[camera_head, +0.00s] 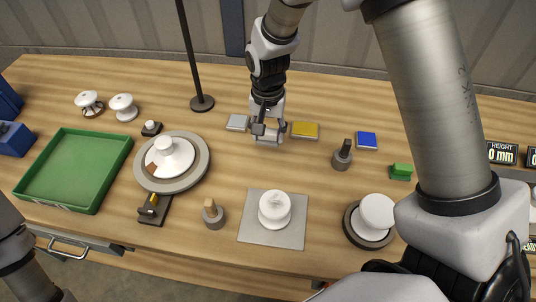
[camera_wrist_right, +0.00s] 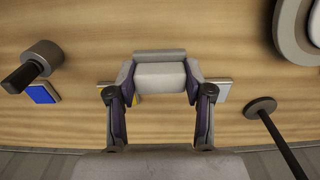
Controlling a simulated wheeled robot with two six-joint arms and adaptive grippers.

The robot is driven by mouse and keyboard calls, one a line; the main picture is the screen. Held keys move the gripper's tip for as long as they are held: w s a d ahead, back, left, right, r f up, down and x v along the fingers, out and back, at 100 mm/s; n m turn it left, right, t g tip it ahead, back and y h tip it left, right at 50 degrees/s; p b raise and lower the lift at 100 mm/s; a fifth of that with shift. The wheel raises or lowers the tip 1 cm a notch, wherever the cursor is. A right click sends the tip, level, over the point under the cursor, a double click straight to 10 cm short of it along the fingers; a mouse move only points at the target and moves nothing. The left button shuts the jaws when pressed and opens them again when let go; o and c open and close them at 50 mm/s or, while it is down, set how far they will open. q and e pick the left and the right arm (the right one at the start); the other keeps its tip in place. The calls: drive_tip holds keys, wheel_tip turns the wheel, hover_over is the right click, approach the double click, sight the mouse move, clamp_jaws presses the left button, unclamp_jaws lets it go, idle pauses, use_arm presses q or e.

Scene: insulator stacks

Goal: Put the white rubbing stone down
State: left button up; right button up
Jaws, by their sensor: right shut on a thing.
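My right gripper (camera_head: 267,131) is shut on a pale grey-white block, the white rubbing stone (camera_head: 267,141), over the back middle of the wooden table. In the right wrist view the stone (camera_wrist_right: 160,75) sits between the two fingers (camera_wrist_right: 160,97). I cannot tell whether its underside touches the table. A flat pale slab (camera_head: 237,122) lies just left of the gripper, and a yellow slab (camera_head: 305,130) lies just right of it. My left gripper is out of view.
A blue slab (camera_head: 366,140) and a dark-stemmed grey weight (camera_head: 342,155) are to the right. A black pole (camera_head: 202,103) stands to the left. In front are a white insulator on a grey square mat (camera_head: 257,236) and a round grey plate (camera_head: 146,179). A green tray (camera_head: 107,176) is far left.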

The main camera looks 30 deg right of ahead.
sight(268, 130)
drive_tip(key=f, duration=0.3)
drive_tip(key=f+p, duration=0.1)
drive_tip(key=f, duration=0.3)
drive_tip(key=shift+w+d+f, duration=0.2)
drive_tip(key=shift+f, duration=0.05)
drive_tip(key=shift+a, duration=0.1)
drive_tip(key=shift+s, duration=0.1)
drive_tip(key=shift+f, duration=0.2)
drive_tip(key=o, duration=1.3)
drive_tip(key=shift+r, duration=0.15)
wheel_tip(268, 130, up, 11)
drive_tip(key=shift+r+b, duration=0.2)
drive_tip(key=shift+b, duration=0.9)
drive_tip(key=shift+r, duration=0.35)
